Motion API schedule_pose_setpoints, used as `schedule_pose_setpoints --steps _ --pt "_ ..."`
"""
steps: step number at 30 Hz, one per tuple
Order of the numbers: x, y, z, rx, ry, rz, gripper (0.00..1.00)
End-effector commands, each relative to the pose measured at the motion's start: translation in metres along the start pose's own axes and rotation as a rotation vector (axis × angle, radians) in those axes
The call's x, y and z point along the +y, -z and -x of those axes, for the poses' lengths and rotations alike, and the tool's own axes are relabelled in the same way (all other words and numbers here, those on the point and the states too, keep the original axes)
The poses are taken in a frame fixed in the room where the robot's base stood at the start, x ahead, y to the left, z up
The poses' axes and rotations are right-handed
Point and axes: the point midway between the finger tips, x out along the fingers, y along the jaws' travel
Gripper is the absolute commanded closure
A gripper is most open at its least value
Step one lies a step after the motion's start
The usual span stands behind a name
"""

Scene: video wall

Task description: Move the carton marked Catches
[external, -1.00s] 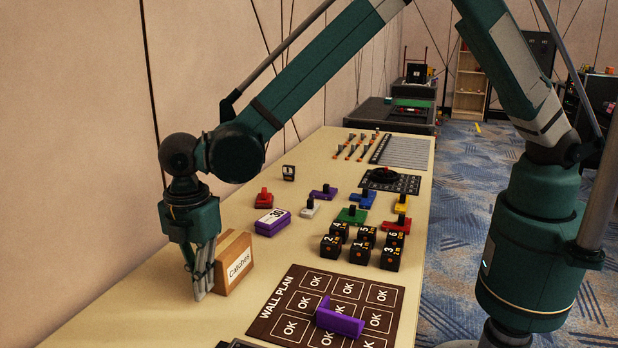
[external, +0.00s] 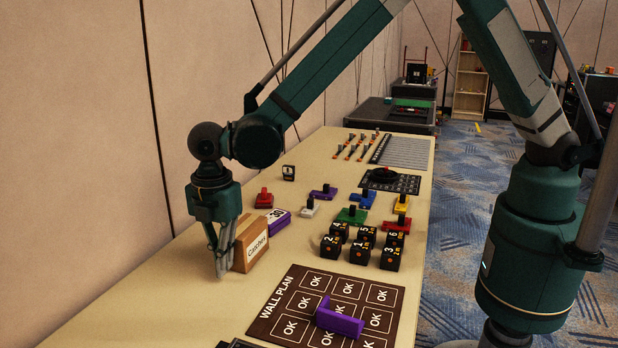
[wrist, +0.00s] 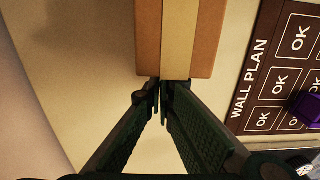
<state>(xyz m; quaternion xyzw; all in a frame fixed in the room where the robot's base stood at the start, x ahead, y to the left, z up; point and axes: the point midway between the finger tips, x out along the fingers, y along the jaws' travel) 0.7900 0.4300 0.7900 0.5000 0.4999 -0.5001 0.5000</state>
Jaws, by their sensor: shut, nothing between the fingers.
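The carton marked Catches (external: 255,250) is a small brown box standing upright on the table, its white label facing the camera in the external view.
The purple box marked 30 (external: 279,219) is directly behind the carton. The dark Wall Plan board (external: 262,328) with OK squares and a purple bracket (external: 340,318) lies to the right. Black numbered cubes (external: 358,251) and coloured pieces stand farther back. The table's left front is clear.

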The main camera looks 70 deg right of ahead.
Motion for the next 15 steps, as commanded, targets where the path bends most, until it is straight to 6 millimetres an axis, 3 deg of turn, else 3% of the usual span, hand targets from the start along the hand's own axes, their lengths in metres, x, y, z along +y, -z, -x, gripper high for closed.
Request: schedule_pose_setpoints --steps 11,15 --pt "-0.001 0.039 -0.001 0.000 0.000 0.003 1.00" --pt "0.000 0.037 0.026 0.000 0.000 0.000 1.00"
